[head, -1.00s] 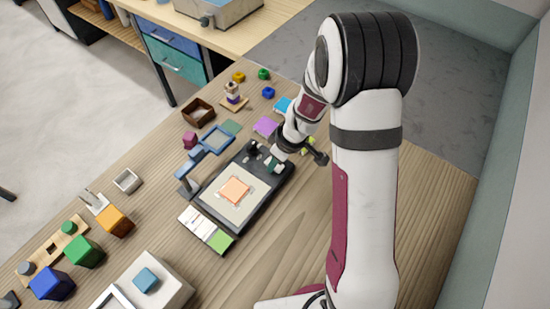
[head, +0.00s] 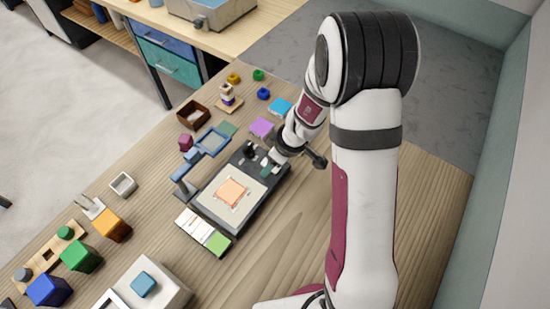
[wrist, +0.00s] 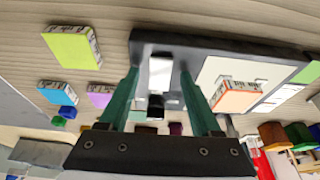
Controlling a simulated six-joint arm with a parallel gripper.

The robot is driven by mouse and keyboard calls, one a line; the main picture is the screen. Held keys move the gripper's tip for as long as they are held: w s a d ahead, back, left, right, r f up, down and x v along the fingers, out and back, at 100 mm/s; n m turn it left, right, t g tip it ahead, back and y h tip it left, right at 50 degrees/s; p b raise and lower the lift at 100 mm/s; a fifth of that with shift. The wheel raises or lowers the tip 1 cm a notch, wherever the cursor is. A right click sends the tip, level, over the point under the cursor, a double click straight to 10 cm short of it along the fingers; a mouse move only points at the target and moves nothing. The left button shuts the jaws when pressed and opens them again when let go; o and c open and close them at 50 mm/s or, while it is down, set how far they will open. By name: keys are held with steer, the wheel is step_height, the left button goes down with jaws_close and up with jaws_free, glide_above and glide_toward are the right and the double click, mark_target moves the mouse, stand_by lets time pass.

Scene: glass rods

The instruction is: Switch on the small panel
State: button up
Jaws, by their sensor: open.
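The panel is a flat dark device (head: 281,187) on the wooden table, with a pale plate (head: 212,207) on its face. In the wrist view its dark frame (wrist: 215,49) runs across the top. A small white part with a black end (wrist: 156,99) lies between my fingers; I cannot tell if it is the switch or which way it is set. My gripper (wrist: 160,68), with teal fingers, is open over the panel's far end, its fingers on either side of this part. The head view shows my gripper (head: 267,168) there too, partly hidden; contact is unclear.
An orange block (head: 232,192) lies on the pale plate. A purple box (head: 262,127) is close beyond. The table right of the panel is clear.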

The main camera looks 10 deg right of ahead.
steer(key=v, duration=1.5)
steer(key=shift+r, duration=0.3)
steer(key=shift+s+d, duration=0.1)
steer(key=shift+s, duration=0.1)
steer(key=s+a+r+m+g, duration=0.1)
steer(key=s+a+m, duration=0.1)
steer(key=s+m, duration=0.5)
steer(key=s+a+r+m+g, duration=0.1)
steer(key=s+m, duration=0.6)
steer(key=s, duration=0.7)
steer(key=shift+s+a+r+g+h, duration=0.4)
steer(key=shift+a+r, duration=0.1)
steer(key=shift+r, duration=0.25)
